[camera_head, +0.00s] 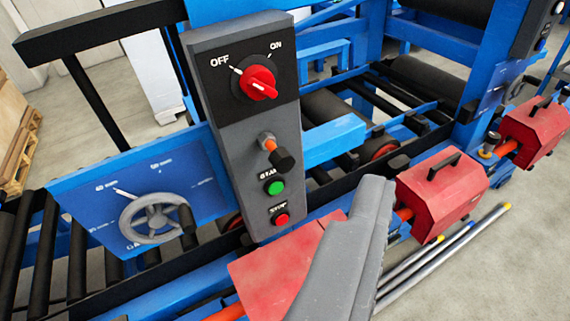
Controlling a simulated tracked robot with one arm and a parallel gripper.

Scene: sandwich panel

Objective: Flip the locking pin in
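A grey control box (240,120) stands upright in the middle. A small lever with an orange shaft and black tip (276,150) sticks out of its front, pointing down and to the right. Another small pin-like part with a yellowish base and dark knob (490,144) stands on the blue frame at the right. No label shows which is the locking pin. My gripper (374,185), grey, rises from the bottom edge, below and right of the lever and apart from it in the picture. Only one grey shape shows, so its opening is unclear; nothing is seen held.
The box carries a red OFF/ON switch (258,83), a green button (274,187) and a red button (281,219). A handwheel (157,219) is at left. Red housings (442,193) line the blue frame. Rods (440,254) lie on the floor at right.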

